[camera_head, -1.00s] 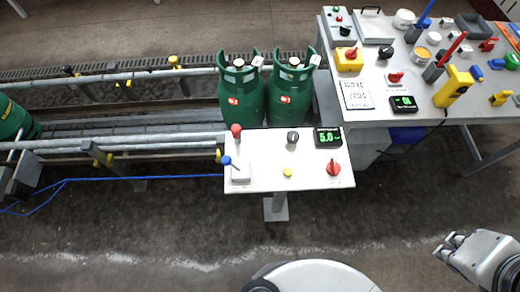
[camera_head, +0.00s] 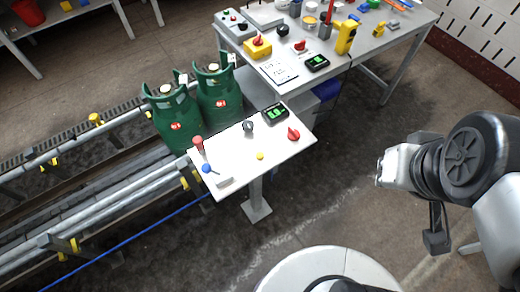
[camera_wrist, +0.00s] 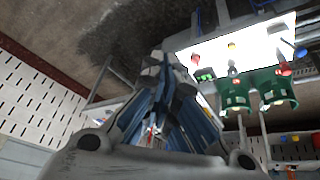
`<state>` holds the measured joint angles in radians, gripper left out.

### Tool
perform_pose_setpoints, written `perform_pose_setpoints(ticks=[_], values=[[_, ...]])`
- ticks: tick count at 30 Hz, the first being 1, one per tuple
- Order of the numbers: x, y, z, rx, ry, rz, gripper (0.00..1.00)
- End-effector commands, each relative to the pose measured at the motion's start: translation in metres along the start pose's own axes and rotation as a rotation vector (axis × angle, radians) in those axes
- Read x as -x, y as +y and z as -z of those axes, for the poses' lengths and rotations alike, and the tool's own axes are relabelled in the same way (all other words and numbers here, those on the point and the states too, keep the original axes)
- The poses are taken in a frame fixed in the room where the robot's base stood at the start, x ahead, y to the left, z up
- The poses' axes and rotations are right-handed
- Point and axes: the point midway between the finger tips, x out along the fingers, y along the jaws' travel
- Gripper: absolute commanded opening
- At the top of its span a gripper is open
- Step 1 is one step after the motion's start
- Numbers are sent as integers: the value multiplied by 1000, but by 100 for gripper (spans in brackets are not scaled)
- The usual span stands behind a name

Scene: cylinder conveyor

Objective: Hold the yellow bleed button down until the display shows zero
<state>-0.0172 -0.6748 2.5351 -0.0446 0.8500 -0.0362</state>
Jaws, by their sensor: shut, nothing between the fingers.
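The yellow bleed button (camera_head: 260,156) is a small round knob on the white control panel (camera_head: 232,162) in the head view. The green-digit display (camera_head: 275,113) sits at the panel's back right corner; its digits are too small to read surely now. My gripper (camera_head: 384,168) is to the right of the panel, well apart from it and touching nothing. In the wrist view the gripper (camera_wrist: 168,68) is shut and empty, and the panel (camera_wrist: 255,40) shows upside down with the yellow button (camera_wrist: 231,45) and display (camera_wrist: 205,75).
The panel also bears a red knob (camera_head: 294,134), a black knob (camera_head: 248,127), a red-topped lever (camera_head: 198,143) and a blue-topped lever (camera_head: 206,169). Two green cylinders (camera_head: 218,98) stand behind it by the conveyor rails (camera_head: 110,215). A cluttered workbench (camera_head: 345,62) stands at the back right. The floor between gripper and panel is clear.

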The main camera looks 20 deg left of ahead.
Motion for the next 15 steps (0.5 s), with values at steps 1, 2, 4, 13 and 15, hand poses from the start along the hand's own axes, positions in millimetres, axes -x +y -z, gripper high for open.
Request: perform_pose_setpoints(ticks=[1,2,4,13,15], values=[[-9,1,14,55,3,-11,0],[-16,2,24,96,13,-19,0],[-35,1,51,215,39,-38,0],[-146,-69,144,832,214,3,0],[-174,-99,151,975,264,48,0]])
